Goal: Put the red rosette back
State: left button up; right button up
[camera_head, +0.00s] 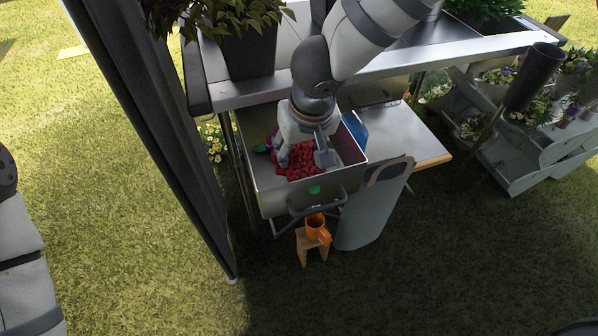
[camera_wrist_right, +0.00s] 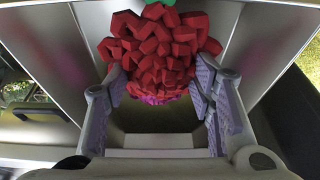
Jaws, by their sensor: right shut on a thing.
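The red rosette (camera_head: 300,160) is a bumpy red cluster inside an open metal drawer (camera_head: 262,200). My right gripper (camera_head: 306,156) reaches down into the drawer from above and is shut on the rosette. In the right wrist view the rosette (camera_wrist_right: 160,55) sits between the two fingers (camera_wrist_right: 160,95), with a little green at its top and magenta under it. My left gripper is out of view; only part of the left arm shows at the left edge.
Dark pole (camera_head: 165,130) at left; metal side table (camera_head: 405,135) at right.

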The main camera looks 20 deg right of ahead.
aim_at(300, 169)
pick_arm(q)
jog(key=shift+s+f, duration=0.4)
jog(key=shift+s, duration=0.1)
pick_arm(e)
notch_tip(300, 169, down, 5)
jog(key=shift+f, duration=0.15)
jog(key=shift+s+f+b, duration=0.1)
jog(key=shift+f+b, duration=0.1)
jog(key=shift+b, duration=0.1)
jog(key=o, duration=1.1)
jog(key=shift+r, duration=0.1)
jog(key=p+v, duration=0.2)
jog(key=v, duration=0.9)
jog(key=shift+a+r, duration=0.1)
jog(key=shift+r, duration=0.15)
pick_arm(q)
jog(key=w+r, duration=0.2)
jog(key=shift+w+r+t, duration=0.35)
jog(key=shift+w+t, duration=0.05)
pick_arm(e)
jog(key=shift+s+r, duration=0.15)
jog(key=shift+r, duration=0.2)
